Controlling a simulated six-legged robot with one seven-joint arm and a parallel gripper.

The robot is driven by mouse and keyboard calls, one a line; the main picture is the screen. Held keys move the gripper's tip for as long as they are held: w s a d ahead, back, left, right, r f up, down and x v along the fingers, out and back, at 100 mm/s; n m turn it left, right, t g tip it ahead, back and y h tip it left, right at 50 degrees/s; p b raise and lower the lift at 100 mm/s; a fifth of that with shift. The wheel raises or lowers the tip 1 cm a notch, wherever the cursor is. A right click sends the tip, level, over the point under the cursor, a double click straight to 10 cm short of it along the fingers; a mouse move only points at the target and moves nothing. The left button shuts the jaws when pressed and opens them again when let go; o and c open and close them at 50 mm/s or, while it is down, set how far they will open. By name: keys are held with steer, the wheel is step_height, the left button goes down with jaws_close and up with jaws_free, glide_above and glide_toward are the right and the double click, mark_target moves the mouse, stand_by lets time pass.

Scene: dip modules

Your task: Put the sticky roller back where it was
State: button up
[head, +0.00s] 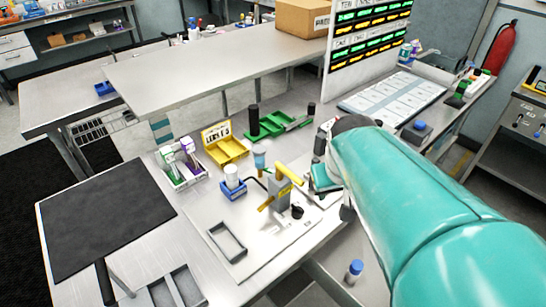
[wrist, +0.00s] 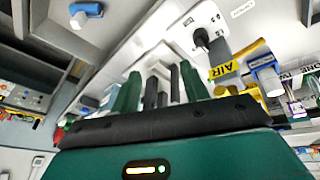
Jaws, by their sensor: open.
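My gripper (head: 324,178) is by the yellow-handled press (head: 283,185) at the right of the bench, partly hidden by my teal arm. In the wrist view its green and dark fingers (wrist: 158,82) stand apart, with nothing clearly held between them. I cannot pick out the sticky roller for certain. A dark handle-like bar (head: 105,283) lies at the front left, beside the black mat (head: 105,215), but I cannot tell what it is. In the wrist view a yellow AIR label (wrist: 222,62) and a black knob (wrist: 200,38) are to the right of the fingers.
A green tray (head: 275,125) and a yellow bin (head: 225,147) stand behind the press. A blue holder (head: 234,188) with a white bottle is left of it. A grey frame (head: 228,242) lies in front. A blue-capped bottle (head: 354,271) stands at the lower right.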

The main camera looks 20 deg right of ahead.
steer(key=s+a+r+t+y, duration=0.1)
steer(key=s+a, duration=0.1)
steer(key=a, duration=0.3)
steer(key=s+a+r+n+t+y, duration=0.1)
steer(key=s+a+r, duration=0.1)
steer(key=a, duration=0.3)
steer(key=shift+s+a+r, duration=0.2)
steer(key=shift+s+r, duration=0.1)
steer(key=shift+s, duration=0.4)
steer(key=shift+s+a+n, duration=0.1)
steer(key=shift+n, duration=0.2)
